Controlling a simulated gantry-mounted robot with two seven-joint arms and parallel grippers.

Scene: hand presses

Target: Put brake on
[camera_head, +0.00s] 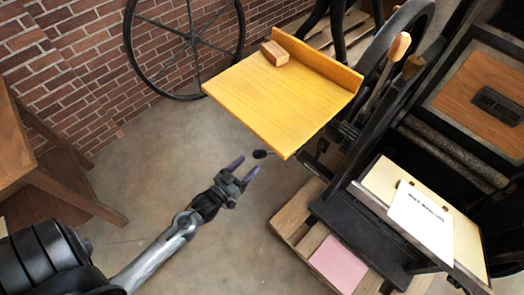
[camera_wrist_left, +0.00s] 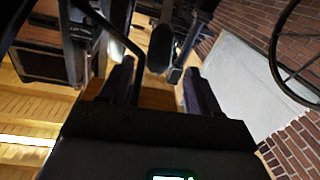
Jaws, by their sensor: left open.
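My left gripper (camera_head: 245,168) is open and empty, its two purple-grey fingers pointing up and right. A lever with a dark rounded knob (camera_head: 260,154) sticks out below the yellow board, just beyond the fingertips. In the left wrist view, my open gripper (camera_wrist_left: 158,70) has a dark rounded knob (camera_wrist_left: 160,48) ahead, between its fingers and apart from them as far as I can tell. A lever with a wooden handle (camera_head: 396,50) stands on the press at the upper right. No label shows which lever is the brake. My right gripper is not in view.
The yellow board (camera_head: 275,100) juts out over the floor and carries a small wooden block (camera_head: 274,53). The black press (camera_head: 375,220) stands on a wooden pallet (camera_head: 292,212) to the right. A wooden table (camera_head: 40,150) stands at left. The concrete floor (camera_head: 150,160) between is clear.

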